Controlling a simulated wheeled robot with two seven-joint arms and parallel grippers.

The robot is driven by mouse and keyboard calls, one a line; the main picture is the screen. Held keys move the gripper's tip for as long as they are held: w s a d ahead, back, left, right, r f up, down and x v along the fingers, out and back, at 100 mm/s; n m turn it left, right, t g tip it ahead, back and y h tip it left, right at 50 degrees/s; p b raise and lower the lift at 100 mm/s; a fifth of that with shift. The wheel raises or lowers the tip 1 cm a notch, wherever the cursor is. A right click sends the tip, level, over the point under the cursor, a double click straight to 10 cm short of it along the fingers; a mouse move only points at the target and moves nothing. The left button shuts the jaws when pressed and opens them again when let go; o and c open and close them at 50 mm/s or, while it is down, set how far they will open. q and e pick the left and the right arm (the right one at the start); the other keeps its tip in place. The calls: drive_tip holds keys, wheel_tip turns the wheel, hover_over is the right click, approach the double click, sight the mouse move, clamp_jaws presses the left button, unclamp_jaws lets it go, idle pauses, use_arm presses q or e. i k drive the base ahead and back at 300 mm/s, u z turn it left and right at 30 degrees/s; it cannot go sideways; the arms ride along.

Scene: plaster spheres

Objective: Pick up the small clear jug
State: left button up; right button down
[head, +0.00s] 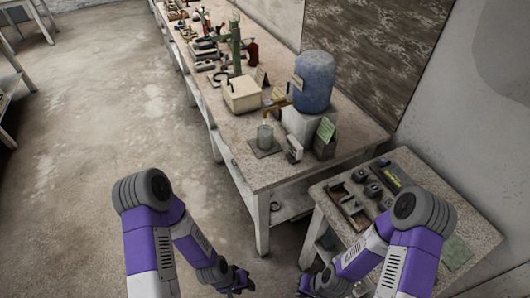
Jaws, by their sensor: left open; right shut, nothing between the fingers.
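The small clear jug (265,137) looks pale green-grey and stands upright on a thin dark square mat (258,153) near the front edge of the long bench. It is below a small tap (273,110) by the big blue container (313,80). My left gripper (240,281) is open and low at the bottom of the head view, well short of the jug. My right gripper (306,286) is shut and empty at the bottom, to the right of the left one. Both are apart from the bench.
The blue container stands on a pale block (302,124). A small white card (294,149) and a dark green sign (325,133) are right of the jug. A cream box (241,95) is behind it. A lower side table (479,226) with dark parts is at right.

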sight(265, 131)
drive_tip(key=z, duration=0.15)
drive_tip(key=k, duration=0.45)
drive_tip(key=u, duration=0.55)
drive_tip(key=i, duration=1.4)
drive_tip(key=k, duration=1.75)
drive_tip(key=u, duration=0.85)
drive_tip(key=i, duration=2.75)
drive_tip(key=z, duration=1.3)
drive_tip(key=i, duration=0.25)
drive_tip(key=z, duration=0.45)
